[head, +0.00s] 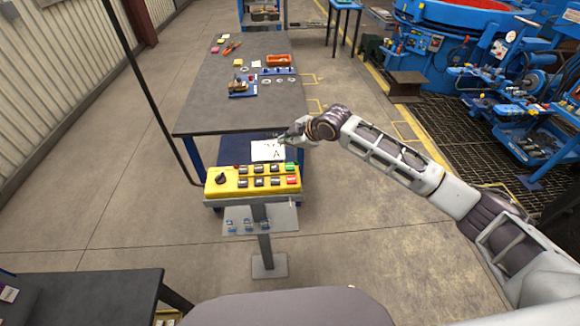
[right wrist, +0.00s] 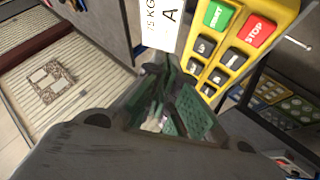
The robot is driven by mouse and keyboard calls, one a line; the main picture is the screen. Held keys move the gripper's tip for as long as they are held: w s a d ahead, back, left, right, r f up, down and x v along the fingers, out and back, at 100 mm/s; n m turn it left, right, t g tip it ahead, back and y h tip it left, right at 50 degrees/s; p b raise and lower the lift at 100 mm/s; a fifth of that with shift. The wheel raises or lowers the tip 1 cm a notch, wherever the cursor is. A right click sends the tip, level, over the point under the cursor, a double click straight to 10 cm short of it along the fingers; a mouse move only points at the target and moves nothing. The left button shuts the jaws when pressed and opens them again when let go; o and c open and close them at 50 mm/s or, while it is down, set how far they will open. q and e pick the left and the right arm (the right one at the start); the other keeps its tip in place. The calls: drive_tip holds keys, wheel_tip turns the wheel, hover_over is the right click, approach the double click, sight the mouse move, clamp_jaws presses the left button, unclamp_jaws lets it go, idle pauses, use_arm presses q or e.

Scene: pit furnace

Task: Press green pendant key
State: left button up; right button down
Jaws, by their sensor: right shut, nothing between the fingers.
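The yellow pendant (head: 228,187) rests on a stand in the head view, with a black knob, several dark keys, a green key (head: 290,167) and a red key (head: 292,180) at its right end. In the right wrist view the green key (right wrist: 217,15) is at the top, beside the red STOP key (right wrist: 258,31). My right gripper (head: 284,140) is shut and empty. It is above and behind the pendant's right end, apart from the green key as far as I can tell. In the right wrist view its fingers (right wrist: 180,105) point toward the pendant. My left gripper is not in view.
A white card (head: 267,151) stands behind the pendant. A dark workbench (head: 210,104) with small parts lies beyond. A black cable (head: 150,97) runs down to the pendant's left. A dark table (head: 95,293) is at the front left. Blue machinery (head: 480,78) stands at right.

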hover_over(288, 168)
drive_tip(key=shift+w+f, duration=0.1)
drive_tip(key=shift+f, duration=2.65)
drive_tip(key=shift+f+b, duration=0.6)
drive_tip(key=shift+f, duration=0.95)
drive_tip(key=shift+f, duration=0.9)
drive_tip(key=shift+r, duration=0.1)
drive_tip(key=shift+r+p, duration=0.6)
drive_tip(key=shift+r, duration=0.25)
drive_tip(key=shift+r, duration=2.5)
